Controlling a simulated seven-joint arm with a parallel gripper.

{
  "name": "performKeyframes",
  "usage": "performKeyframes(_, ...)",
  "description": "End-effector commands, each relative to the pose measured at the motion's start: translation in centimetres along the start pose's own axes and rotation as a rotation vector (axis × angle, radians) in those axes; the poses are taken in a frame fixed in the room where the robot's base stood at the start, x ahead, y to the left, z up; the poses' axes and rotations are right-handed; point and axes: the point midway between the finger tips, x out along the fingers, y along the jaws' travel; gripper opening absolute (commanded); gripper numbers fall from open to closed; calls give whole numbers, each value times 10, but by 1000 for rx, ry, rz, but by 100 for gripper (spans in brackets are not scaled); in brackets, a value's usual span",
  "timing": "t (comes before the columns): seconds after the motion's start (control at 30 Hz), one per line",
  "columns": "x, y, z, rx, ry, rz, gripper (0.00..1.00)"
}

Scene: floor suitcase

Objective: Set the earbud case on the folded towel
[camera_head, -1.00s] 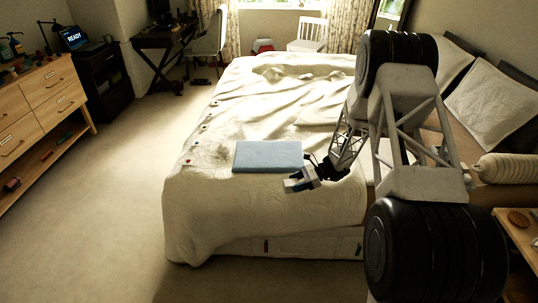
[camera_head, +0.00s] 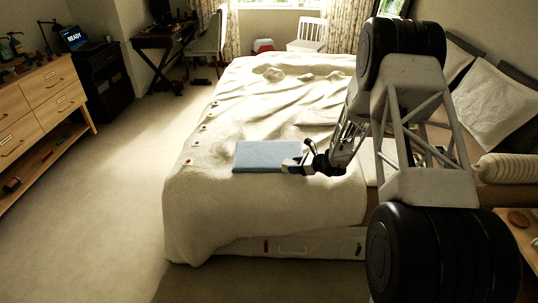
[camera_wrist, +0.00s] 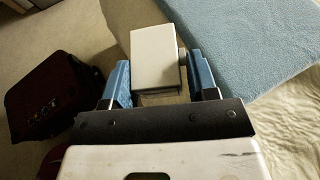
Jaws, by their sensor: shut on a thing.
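The folded towel (camera_head: 258,155) is a flat light-blue rectangle on the near part of the bed; in the wrist view it fills the upper right (camera_wrist: 235,35). My gripper (camera_wrist: 158,66) has blue fingers and is shut on a white, box-shaped earbud case (camera_wrist: 154,50). In the wrist view the case lies beside the towel's left edge, partly overlapping it in the picture. In the head view my gripper (camera_head: 291,165) is at the towel's right front corner. The gap between case and towel cannot be judged.
The cream bedspread (camera_head: 215,215) drapes over the bed, with several small items along its left edge. A dark bag or suitcase (camera_wrist: 50,100) is on the floor in the wrist view. A wooden dresser (camera_head: 40,105) stands left; the carpet between is clear.

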Motion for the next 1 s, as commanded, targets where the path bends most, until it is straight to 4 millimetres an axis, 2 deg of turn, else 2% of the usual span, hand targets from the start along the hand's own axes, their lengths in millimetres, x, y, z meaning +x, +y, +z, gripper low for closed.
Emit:
performKeyframes(0.17, 1, -2, 0, -1, 0, 1, 30)
performKeyframes(0.37, 7, -13, 1, -1, 0, 2, 30)
performKeyframes(1.0, 48, -91, 8, -2, 1, 2, 30)
